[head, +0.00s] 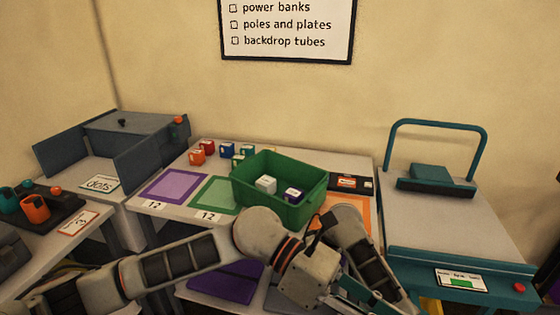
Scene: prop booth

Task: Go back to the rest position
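My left arm reaches in from the left across the front of the table. My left gripper (350,302) is at the bottom edge, right of the middle, pointing down and right. Its teal fingers are partly cut off, so I cannot tell whether it is open. My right arm's links show just behind and right of it, crossing close to it. My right gripper is not in view.
A green bin (262,190) holding a white and a purple block stands close behind my arms. Purple (173,186) and green (214,194) mats lie left of it. Several coloured blocks stand behind. A teal-handled cart (455,235) stands right, a grey-walled station (95,165) left.

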